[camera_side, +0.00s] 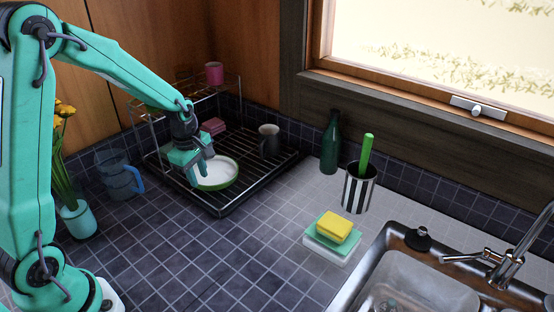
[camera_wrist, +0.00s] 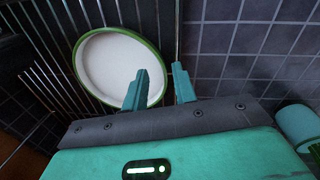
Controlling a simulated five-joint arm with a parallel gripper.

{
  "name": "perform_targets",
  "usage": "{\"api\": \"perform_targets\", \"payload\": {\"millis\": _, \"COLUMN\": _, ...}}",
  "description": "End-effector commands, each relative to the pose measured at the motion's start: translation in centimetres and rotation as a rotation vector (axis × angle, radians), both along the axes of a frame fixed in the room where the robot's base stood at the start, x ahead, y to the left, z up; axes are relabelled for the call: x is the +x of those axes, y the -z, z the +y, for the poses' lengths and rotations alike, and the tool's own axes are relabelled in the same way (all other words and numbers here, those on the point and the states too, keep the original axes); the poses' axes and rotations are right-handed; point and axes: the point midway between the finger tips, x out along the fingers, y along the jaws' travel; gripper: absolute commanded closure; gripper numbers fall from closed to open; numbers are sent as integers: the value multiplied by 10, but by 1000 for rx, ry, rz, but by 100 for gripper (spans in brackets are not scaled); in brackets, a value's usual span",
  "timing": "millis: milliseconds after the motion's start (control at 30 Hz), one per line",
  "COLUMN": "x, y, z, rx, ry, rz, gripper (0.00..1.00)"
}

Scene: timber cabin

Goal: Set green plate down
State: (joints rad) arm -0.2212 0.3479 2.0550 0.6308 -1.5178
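The green plate (camera_side: 219,172), white inside with a green rim, lies on the dark wire dish rack (camera_side: 262,184) in the side view. In the wrist view the plate (camera_wrist: 108,62) fills the upper left, over the rack's bars. My gripper (camera_side: 198,178) is at the plate's left edge in the side view. In the wrist view my gripper (camera_wrist: 160,82) has its fingers apart, one over the plate's inside and one beyond its right rim. The rim lies between them, with no clear contact. The near finger hides part of the rim.
A pink cup (camera_side: 214,73) sits on the upper shelf. A blue glass mug (camera_side: 120,178) and a flower vase (camera_side: 78,218) stand left. Tiled counter (camera_side: 215,255) in front is clear.

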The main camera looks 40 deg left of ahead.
Motion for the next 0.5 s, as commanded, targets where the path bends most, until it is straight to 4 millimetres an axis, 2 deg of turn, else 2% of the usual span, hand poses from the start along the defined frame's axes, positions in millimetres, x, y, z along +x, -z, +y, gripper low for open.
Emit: {"api": "perform_targets", "payload": {"millis": 500, "x": -8, "y": -78, "z": -2, "rx": 1, "ry": 0, "rz": -3, "gripper": 72}}
